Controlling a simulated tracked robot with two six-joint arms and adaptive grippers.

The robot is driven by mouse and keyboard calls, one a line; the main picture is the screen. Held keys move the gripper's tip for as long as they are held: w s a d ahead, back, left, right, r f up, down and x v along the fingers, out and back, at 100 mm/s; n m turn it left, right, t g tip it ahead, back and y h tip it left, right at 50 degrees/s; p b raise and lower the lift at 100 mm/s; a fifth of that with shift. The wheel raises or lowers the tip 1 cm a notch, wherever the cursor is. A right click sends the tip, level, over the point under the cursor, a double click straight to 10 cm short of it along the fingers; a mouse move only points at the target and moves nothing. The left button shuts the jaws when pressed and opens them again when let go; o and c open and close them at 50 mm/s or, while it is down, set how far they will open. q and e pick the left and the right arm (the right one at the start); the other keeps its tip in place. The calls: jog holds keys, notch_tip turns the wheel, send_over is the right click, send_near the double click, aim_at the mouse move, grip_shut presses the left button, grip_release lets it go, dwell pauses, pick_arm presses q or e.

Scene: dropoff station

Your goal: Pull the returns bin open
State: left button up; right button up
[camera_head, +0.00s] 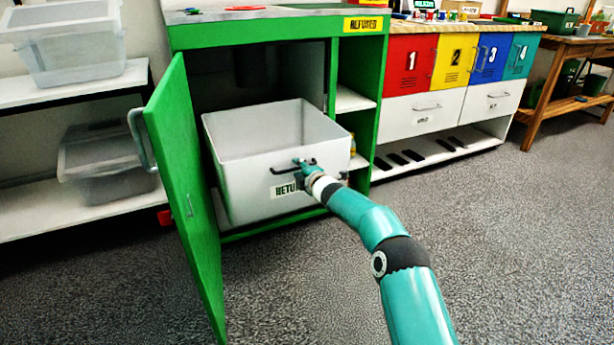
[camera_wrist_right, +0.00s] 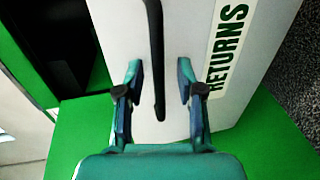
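The returns bin (camera_head: 245,180) is a white, open-topped box with a "RETURNS" label, jutting out of the green cabinet (camera_head: 205,35). It looks empty where its inside shows. Its black bar handle (camera_head: 285,170) is on the front face. My right gripper (camera_head: 306,168) is at this handle. In the right wrist view the black handle (camera_wrist_right: 156,60) lies between the two fingers of the gripper (camera_wrist_right: 160,80), with a visible gap on each side. The fingers are apart. My left gripper is not in view.
The green cabinet door (camera_head: 185,190) stands open left of the bin. A shelf with grey tubs (camera_head: 105,165) is at the left. Numbered lockers (camera_head: 410,62) and white drawers stand to the right. The grey floor (camera_head: 490,250) in front is clear.

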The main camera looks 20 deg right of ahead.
jog(key=v, duration=1.2)
jog(key=shift+d+f, duration=0.1)
jog(key=shift+d, duration=0.05)
dwell(0.3)
